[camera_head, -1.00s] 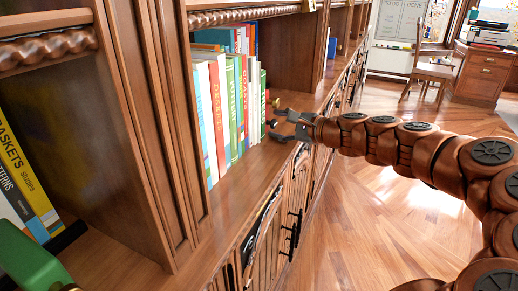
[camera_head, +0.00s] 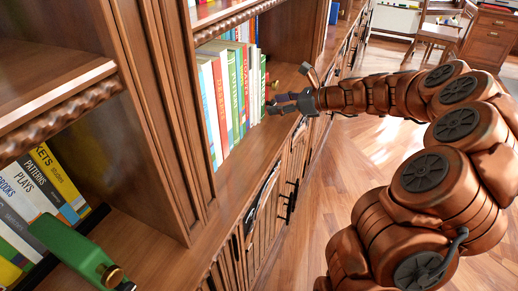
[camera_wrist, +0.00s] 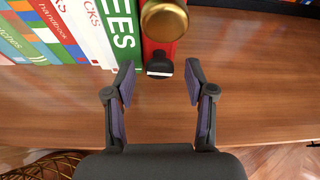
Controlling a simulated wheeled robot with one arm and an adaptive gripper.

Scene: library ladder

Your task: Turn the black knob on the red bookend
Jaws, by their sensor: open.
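The red bookend (camera_wrist: 159,47) stands upright at the end of the book row in the wrist view. A round brass knob (camera_wrist: 164,19) is on it near the top edge of the picture. The black knob (camera_wrist: 160,66), with a pale mark on its end, sticks out below the brass one. My gripper (camera_wrist: 160,78) is open and empty. Its fingertips are on either side of the black knob, with gaps on both sides. In the head view my gripper (camera_head: 289,91) is at the shelf's front edge by the end of the books; the bookend is tiny there.
Several books (camera_wrist: 75,30) stand directly left of the red bookend. The wooden shelf (camera_wrist: 250,75) is bare to its right. A green bookend (camera_head: 75,248) with a brass knob stands in the nearer bay. Floor (camera_head: 345,180) is open beside the cabinet.

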